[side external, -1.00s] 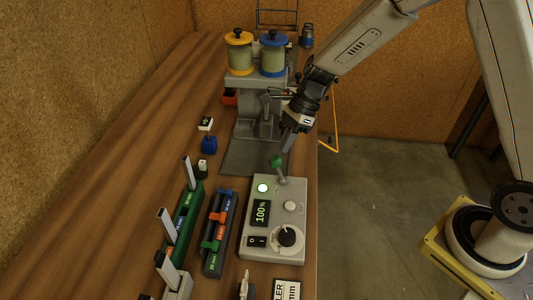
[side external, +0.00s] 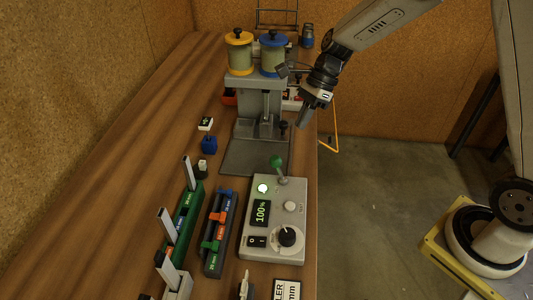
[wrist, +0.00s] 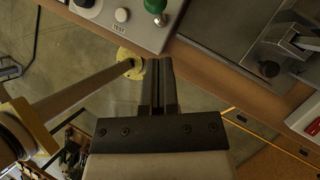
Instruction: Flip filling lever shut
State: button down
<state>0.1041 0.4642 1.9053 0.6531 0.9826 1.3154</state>
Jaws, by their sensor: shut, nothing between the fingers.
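A lever with a green ball knob (side external: 277,162) stands up from the far end of the grey control box (side external: 262,190). The green knob also shows at the top edge of the wrist view (wrist: 155,5). A small black knob (side external: 283,125) sits low at the right of the grey filling stand (side external: 258,100); it shows at the right in the wrist view (wrist: 268,69). Which of the two is the filling lever, I cannot tell. My gripper (side external: 303,124) is shut and empty, near the table's right edge, apart from both knobs. In the wrist view its fingers (wrist: 159,62) lie together.
Yellow and blue lidded jars (side external: 239,55) sit on top of the stand. A green rack (side external: 185,225) and a dark rack with coloured sliders (side external: 218,235) stand left of the control box. Open floor (side external: 390,200) lies right of the table.

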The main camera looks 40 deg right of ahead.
jog(key=w+a+v, duration=0.1)
jog(key=v, duration=0.5)
jog(key=shift+d+r, duration=0.25)
jog(key=shift+r, duration=0.35)
jog(key=s+d+f+n+t+h, duration=0.1)
jog(key=s+f+n+h, duration=0.2)
jog(key=s+n, duration=0.4)
jog(key=s+d+f+n+t+h, duration=0.1)
jog(key=s+f+n, duration=0.4)
jog(key=n, duration=0.9)
jog(key=s+t+h, duration=0.1)
jog(key=s+h, duration=0.1)
jog(key=s, duration=0.1)
jog(key=shift+f, duration=0.15)
jog(key=shift+w, duration=0.1)
jog(key=w+a+r+n+y, duration=0.1)
jog(key=w+r+y, duration=0.3)
jog(key=w, duration=0.9)
notch_tip(320, 180, up, 3)
jog(key=shift+w+a+f+g, duration=0.15)
jog(key=shift+a+g, duration=0.15)
jog(key=shift+a, duration=0.25)
